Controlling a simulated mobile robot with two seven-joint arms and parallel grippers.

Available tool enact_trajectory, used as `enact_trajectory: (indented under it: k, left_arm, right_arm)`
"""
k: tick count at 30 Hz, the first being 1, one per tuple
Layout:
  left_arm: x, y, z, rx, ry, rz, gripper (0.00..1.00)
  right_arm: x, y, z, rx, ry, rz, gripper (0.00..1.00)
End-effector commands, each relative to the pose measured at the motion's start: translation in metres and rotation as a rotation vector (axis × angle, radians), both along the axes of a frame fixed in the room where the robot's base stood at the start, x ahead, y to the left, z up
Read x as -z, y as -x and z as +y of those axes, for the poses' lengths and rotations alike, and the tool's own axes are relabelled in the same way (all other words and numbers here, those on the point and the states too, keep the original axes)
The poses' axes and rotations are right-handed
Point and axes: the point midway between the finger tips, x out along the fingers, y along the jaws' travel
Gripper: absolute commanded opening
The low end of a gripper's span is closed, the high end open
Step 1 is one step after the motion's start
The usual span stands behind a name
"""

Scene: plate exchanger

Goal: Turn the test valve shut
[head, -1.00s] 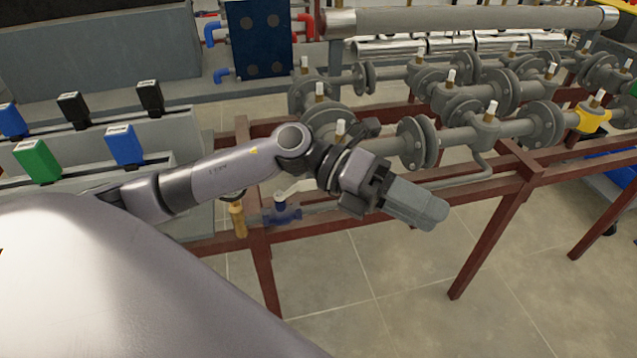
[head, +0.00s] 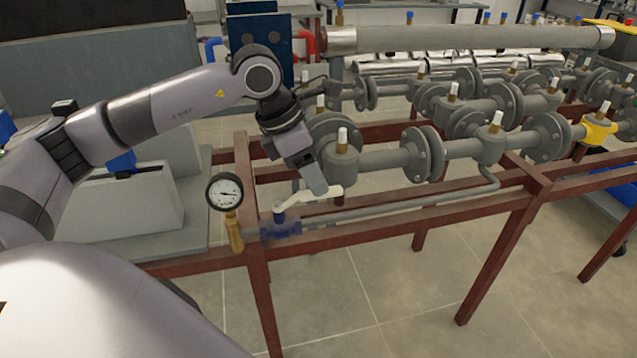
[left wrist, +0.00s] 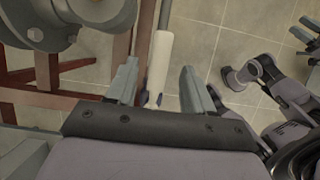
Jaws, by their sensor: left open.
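The test valve has a blue body (head: 281,228) on a thin grey pipe, with a white lever handle (head: 310,198). The lever points right, roughly along the pipe. In the head view my left gripper (head: 317,187) reaches down from above to the lever, its fingers overlapping it in the picture. In the left wrist view the white lever (left wrist: 160,58) runs between the two spread fingers of the left gripper (left wrist: 160,84). The jaws are open, and I cannot tell whether a finger touches the lever.
A round pressure gauge (head: 225,192) stands on a brass fitting just left of the valve. A red-brown frame (head: 400,208) carries the thin pipe. Large grey flanged pipes (head: 418,155) lie behind it. Floor shows free in front of the frame.

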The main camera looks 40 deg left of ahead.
Motion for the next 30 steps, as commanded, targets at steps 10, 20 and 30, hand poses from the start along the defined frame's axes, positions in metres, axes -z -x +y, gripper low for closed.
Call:
enact_trajectory:
  k: [10,20,30]
  left_arm:
    - [0.027,-0.008,-0.008,0.0,0.002,0.001,0.52]
    - [0.027,-0.008,-0.008,0.001,0.003,0.0,0.1]
    - [0.027,-0.01,-0.01,-0.001,0.003,0.0,0.0]
  right_arm:
    - [0.001,0.0,0.0,-0.001,0.001,-0.001,0.43]
    - [0.001,0.0,0.0,-0.001,0.001,-0.001,0.43]
    - [0.002,0.0,0.0,0.0,0.001,-0.001,0.43]
